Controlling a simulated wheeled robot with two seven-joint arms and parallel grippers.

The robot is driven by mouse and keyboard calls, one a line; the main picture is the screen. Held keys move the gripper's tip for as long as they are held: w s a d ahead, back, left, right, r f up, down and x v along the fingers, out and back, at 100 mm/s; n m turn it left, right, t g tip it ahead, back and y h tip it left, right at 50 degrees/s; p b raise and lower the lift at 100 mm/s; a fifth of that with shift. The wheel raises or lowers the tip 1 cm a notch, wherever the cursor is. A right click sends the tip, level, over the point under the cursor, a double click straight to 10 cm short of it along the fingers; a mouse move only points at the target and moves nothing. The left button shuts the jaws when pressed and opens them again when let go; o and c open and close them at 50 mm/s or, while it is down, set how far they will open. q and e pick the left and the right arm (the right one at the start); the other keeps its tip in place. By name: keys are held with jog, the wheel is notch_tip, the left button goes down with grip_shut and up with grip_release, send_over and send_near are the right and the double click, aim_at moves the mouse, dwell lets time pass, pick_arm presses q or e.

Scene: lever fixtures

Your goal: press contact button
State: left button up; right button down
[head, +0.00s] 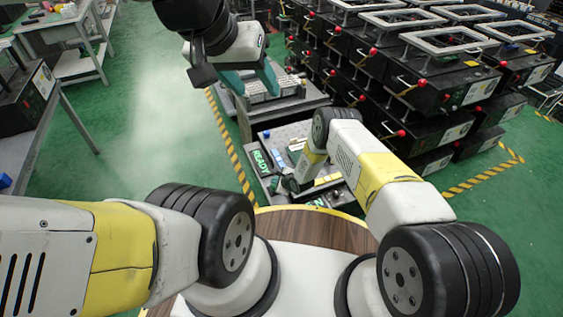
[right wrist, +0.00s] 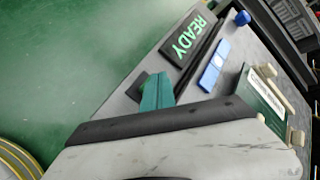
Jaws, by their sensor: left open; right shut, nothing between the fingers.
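A grey work table (head: 297,131) holds a black sign with green READY letters (head: 260,161), which also shows in the right wrist view (right wrist: 189,41). A small round blue knob (right wrist: 242,18) stands beyond the sign; I cannot tell whether it is the contact button. My right gripper (right wrist: 157,90) has its teal fingers shut and empty, over the table near its edge and short of the sign. In the head view my right arm hides its fingertips. My left gripper (head: 250,83) is open and empty, higher up, over a grey gridded block (head: 275,88) on the farther stand.
A flat blue bar (right wrist: 213,66) and a dark green box with a white label (right wrist: 262,96) lie beside the sign. Stacked black cases with red knobs (head: 372,52) crowd the right. Green floor (head: 165,125) is open at left.

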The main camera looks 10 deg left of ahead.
jog(key=shift+f, duration=0.1)
dwell(0.3)
jog(key=shift+f, duration=0.35)
jog(key=shift+f, duration=0.5)
dwell(0.8)
jog(key=shift+r, duration=0.95)
jog(key=shift+r, duration=2.5)
